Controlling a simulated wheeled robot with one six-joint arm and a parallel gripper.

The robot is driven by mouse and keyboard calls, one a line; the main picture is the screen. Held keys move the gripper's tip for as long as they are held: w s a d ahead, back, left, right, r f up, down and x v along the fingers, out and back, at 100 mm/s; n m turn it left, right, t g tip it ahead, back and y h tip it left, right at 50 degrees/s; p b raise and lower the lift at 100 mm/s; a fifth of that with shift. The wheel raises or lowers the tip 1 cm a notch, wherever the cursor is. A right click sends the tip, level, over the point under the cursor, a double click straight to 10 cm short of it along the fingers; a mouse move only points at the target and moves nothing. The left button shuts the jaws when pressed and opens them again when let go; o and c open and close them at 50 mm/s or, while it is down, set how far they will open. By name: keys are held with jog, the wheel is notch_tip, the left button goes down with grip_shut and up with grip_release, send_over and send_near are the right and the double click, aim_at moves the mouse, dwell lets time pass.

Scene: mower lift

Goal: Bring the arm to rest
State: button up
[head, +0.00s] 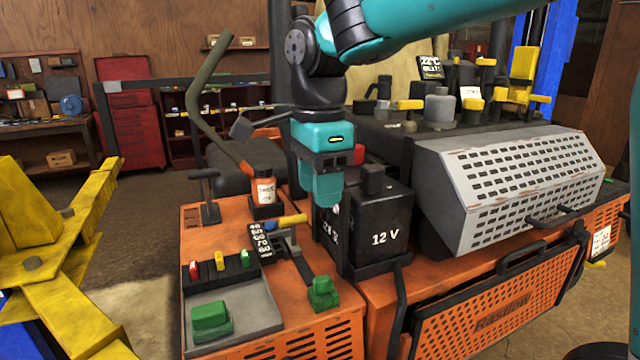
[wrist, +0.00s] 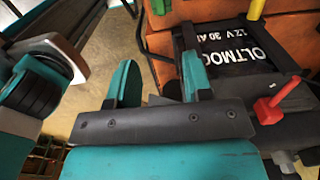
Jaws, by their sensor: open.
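My gripper (head: 326,190) hangs fingers down from the teal arm in the head view, just left of the black 12 V battery (head: 382,230) and above the orange machine deck. In the wrist view my gripper (wrist: 158,82) shows two teal fingers standing apart, with nothing between them. The battery also shows in the wrist view (wrist: 232,62), beyond the fingers. Whether a finger touches the battery cannot be told from these views.
A grey perforated cover (head: 520,185) lies to the right. A red-handled part (wrist: 278,102) is close by. A yellow frame (head: 60,260) stands left, with open floor between.

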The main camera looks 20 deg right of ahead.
jog(key=s+a+f+n+y, duration=0.2)
jog(key=s+f+n, duration=0.1)
jog(key=s+n, duration=0.6)
jog(key=s+a+f+n+y, duration=0.2)
jog(key=s+f+n, duration=0.2)
jog(key=s+n, duration=0.5)
jog(key=n, duration=0.7)
jog(key=shift+s+f, duration=0.25)
jog(key=shift+f, duration=0.05)
jog(key=shift+d, duration=0.15)
